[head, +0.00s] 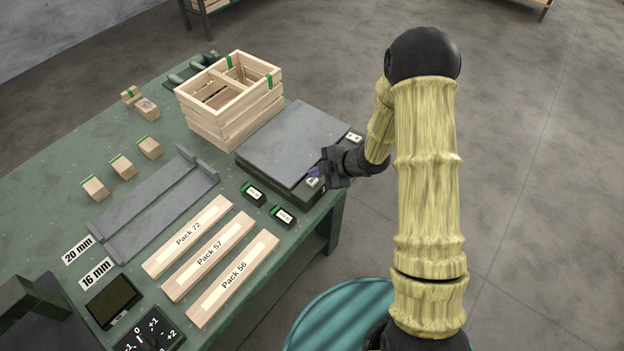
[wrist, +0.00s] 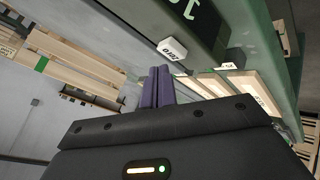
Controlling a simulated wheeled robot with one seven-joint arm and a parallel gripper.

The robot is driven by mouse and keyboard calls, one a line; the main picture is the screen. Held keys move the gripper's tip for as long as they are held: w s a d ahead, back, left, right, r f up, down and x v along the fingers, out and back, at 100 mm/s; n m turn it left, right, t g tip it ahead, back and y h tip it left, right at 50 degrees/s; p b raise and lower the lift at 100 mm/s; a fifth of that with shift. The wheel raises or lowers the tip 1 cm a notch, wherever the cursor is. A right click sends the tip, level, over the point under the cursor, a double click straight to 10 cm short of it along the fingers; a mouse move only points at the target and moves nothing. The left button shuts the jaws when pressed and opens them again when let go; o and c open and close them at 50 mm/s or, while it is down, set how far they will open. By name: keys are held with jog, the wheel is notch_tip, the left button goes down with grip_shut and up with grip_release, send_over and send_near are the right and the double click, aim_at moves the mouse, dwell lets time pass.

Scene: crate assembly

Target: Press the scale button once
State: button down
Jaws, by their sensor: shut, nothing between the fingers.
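The scale has a grey flat plate (head: 290,140) on a dark green body and stands at the table's right edge. A small white button-like block (head: 312,183) sits on the scale's front edge. A similar white block (wrist: 172,49) with dark lettering shows in the wrist view, just beyond the fingertips; I cannot read it. My gripper (head: 316,171) is at the scale's front right corner, its purple fingers shut and empty. The fingers (wrist: 158,85) also show in the wrist view, close to the block; I cannot tell whether they touch it.
A wooden crate (head: 205,127) stands behind the scale. Two small black boxes (head: 253,194) (head: 283,216) lie in front of it, near several labelled wooden slats (head: 235,280). A grey tray (head: 150,205) lies to the left. Open floor lies right of the table.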

aim_at(316, 181)
jog(key=shift+f+b, duration=0.35)
jog(key=shift+f, duration=0.05)
jog(key=shift+f+b, duration=0.35)
jog(key=shift+f, duration=0.15)
dwell(0.8)
jog(key=shift+r, duration=0.15)
jog(key=shift+r+p, duration=0.75)
jog(key=shift+r, duration=0.05)
jog(key=shift+r+p, duration=2.15)
jog(key=shift+r, duration=0.4)
jog(key=shift+d, duration=0.1)
